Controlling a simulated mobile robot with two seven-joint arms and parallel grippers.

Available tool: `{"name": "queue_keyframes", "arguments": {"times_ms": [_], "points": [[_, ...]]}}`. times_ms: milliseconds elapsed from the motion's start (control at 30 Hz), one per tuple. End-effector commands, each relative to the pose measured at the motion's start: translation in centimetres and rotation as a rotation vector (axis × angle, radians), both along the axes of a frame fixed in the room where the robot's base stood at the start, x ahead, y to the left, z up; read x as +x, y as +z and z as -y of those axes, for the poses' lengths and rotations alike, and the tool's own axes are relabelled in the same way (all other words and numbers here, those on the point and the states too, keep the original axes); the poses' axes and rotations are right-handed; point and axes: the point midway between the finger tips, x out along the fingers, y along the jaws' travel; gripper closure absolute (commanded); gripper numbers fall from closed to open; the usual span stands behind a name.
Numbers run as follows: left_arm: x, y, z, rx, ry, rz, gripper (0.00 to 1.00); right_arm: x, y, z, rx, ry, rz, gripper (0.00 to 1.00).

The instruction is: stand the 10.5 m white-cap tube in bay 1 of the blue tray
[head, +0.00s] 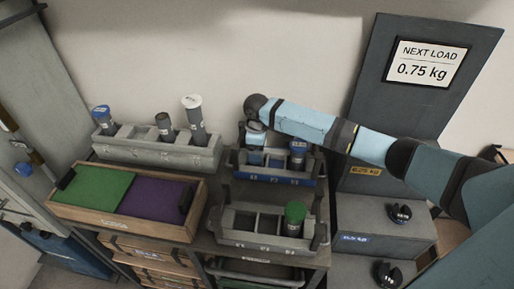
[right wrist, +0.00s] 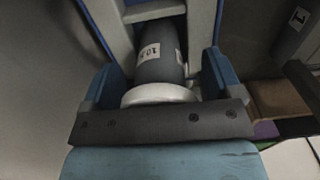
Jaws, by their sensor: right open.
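The blue tray (head: 272,178) stands on the middle rack in the head view. My right gripper (head: 255,152) is over its left part and covers what is there. In the right wrist view a grey tube with a white cap (right wrist: 160,93) and a partly readable label beginning "10" sits between the fingers of my right gripper (right wrist: 156,85). The fingers are open, one on each side of the cap. The tube's lower end is among grey dividers (right wrist: 155,12); its base is hidden. A blue-cap tube (head: 298,152) stands in the right part of the blue tray. My left gripper is out of view.
A grey rack (head: 150,150) at the left holds a blue-cap, a dark-cap and another white-cap tube (head: 196,118). A grey tray (head: 262,240) in front holds a green-cap tube (head: 294,215). A wooden tray (head: 125,222) has green and purple pads. Black weights sit on the right steps.

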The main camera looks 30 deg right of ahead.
Motion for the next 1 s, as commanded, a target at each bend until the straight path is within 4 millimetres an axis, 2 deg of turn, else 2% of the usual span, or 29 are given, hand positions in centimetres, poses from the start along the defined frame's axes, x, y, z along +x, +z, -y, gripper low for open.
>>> {"name": "queue_keyframes", "arguments": {"times_ms": [167,600,800,1000], "points": [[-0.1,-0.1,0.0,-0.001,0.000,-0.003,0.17,0.1,1.5,0.0,0.000,0.000,0.003,0.15],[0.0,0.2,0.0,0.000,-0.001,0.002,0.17,0.1,10.3,0.0,0.001,0.000,0.002,0.15],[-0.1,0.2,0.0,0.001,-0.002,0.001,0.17,0.1,12.1,0.0,0.000,0.000,0.001,0.15],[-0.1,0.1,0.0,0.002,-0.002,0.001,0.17,0.1,12.3,0.0,0.000,0.000,0.000,0.15]]}}
